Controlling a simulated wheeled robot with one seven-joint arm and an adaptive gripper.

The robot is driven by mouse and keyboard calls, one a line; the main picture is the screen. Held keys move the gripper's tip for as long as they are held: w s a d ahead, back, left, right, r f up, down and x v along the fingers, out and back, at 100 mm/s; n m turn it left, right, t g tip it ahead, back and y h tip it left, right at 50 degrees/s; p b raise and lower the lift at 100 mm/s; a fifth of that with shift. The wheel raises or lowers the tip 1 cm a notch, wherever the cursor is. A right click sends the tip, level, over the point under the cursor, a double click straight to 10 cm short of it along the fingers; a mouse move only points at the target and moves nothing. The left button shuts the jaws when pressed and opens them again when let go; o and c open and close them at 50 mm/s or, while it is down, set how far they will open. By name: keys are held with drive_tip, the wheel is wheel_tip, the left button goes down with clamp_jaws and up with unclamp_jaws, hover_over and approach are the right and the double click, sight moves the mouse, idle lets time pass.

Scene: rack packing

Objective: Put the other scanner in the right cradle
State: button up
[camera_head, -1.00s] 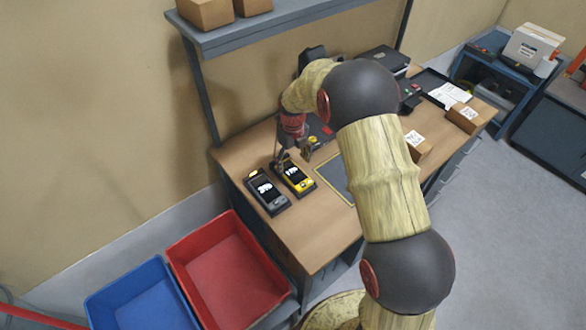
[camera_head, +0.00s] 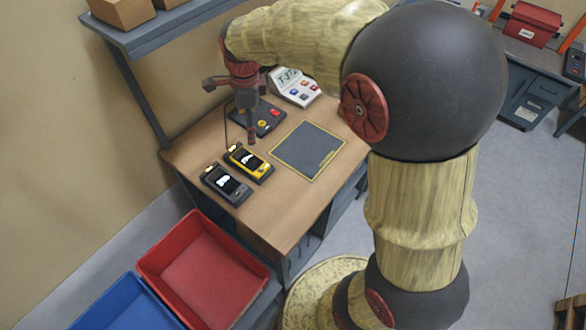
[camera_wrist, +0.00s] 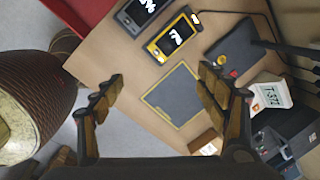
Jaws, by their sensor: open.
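The grey scanner (camera_head: 224,183) and the yellow scanner (camera_head: 250,164) lie side by side at the left end of the wooden table, screens up. Both appear seated in dark cradles, yellow in the right one; the cradles are mostly hidden under them. In the wrist view, the grey scanner (camera_wrist: 137,16) and the yellow scanner (camera_wrist: 172,38) show lit percentage readouts, partly legible. My gripper (camera_head: 251,138) hangs above the table behind the yellow scanner, apart from it. In the wrist view my gripper (camera_wrist: 160,92) has its fingers wide apart with nothing between them.
A grey mat with a yellow border (camera_head: 308,150) lies right of the scanners, empty. A dark pad with coloured buttons (camera_head: 258,118) and a white display unit (camera_head: 295,86) stand behind. A red bin (camera_head: 203,268) and blue bin (camera_head: 125,305) stand front left. A shelf (camera_head: 165,25) overhangs the back.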

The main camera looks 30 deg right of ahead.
drive_tip(key=s+r+n+t, duration=0.2)
drive_tip(key=s+r+n, duration=0.2)
drive_tip(key=s+n, duration=0.6)
drive_tip(key=s+r+n+t, duration=0.1)
drive_tip(key=s+r+n, duration=0.3)
drive_tip(key=s+n, duration=0.7)
drive_tip(key=s, duration=0.4)
drive_tip(key=shift+s+r+t, duration=0.2)
drive_tip(key=shift+s+t, duration=0.1)
drive_tip(key=shift+t, duration=0.1)
drive_tip(key=shift+f, duration=0.1)
wheel_tip(320, 180, down, 6)
drive_tip(key=b, duration=0.6)
